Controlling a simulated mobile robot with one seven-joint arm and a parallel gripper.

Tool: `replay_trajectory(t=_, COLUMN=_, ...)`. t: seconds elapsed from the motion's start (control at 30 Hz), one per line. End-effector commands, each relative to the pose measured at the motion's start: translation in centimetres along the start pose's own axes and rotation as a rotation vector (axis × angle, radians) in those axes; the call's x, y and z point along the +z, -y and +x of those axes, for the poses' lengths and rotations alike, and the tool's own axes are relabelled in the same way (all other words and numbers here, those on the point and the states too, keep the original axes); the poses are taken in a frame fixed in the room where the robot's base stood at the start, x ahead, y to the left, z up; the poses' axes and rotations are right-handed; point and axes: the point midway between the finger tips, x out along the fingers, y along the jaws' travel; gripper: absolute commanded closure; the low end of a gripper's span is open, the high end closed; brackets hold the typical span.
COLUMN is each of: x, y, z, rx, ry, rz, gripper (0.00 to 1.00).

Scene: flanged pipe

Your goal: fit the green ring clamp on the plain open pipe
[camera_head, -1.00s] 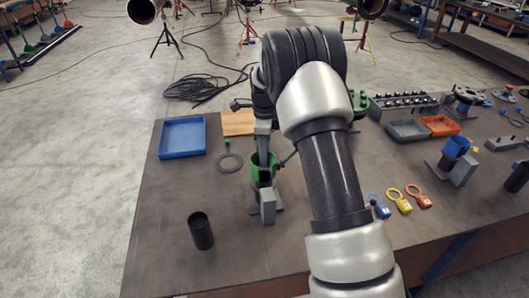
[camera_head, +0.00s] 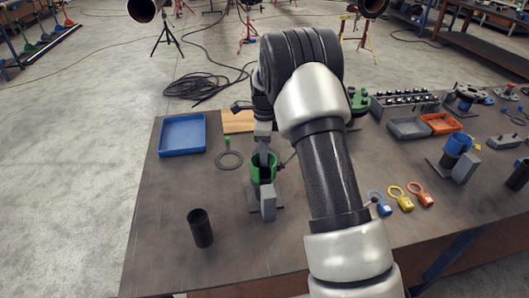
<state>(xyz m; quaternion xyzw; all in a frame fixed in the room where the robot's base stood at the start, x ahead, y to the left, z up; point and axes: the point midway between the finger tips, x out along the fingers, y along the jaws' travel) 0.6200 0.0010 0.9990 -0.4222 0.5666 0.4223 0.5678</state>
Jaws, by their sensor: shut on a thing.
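The green ring clamp (camera_head: 257,174) is in the middle of the table in the head view. It sits at a small stand with a grey block (camera_head: 268,204) in front. My gripper (camera_head: 264,157) reaches down from above into the clamp's ring and is shut on it; the fingertips are partly hidden. I cannot tell whether the clamp is clear of its stand. A plain dark open pipe (camera_head: 201,231) stands upright by itself to the front left, apart from the gripper.
A blue clamp (camera_head: 459,143) on a stand is farther right. The table around the dark pipe is clear.

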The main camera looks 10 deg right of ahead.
Motion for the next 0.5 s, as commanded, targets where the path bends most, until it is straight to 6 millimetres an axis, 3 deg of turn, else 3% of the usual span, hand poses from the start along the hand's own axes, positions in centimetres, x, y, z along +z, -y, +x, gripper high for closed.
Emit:
replay_trajectory(t=0.2, x=0.01, y=0.05, z=0.41, rx=-0.001, ry=0.001, rz=0.0, gripper=1.0)
replay_trajectory(t=0.23, x=0.01, y=0.04, z=0.42, rx=-0.001, ry=0.001, rz=0.0, gripper=0.7)
replay_trajectory(t=0.3, x=0.01, y=0.04, z=0.42, rx=-0.001, ry=0.001, rz=0.0, gripper=0.58)
replay_trajectory(t=0.37, x=0.0, y=0.03, z=0.43, rx=-0.001, ry=0.0, rz=0.0, gripper=0.51)
replay_trajectory(t=0.5, x=0.0, y=0.01, z=0.46, rx=0.0, ry=0.0, rz=0.0, gripper=0.51)
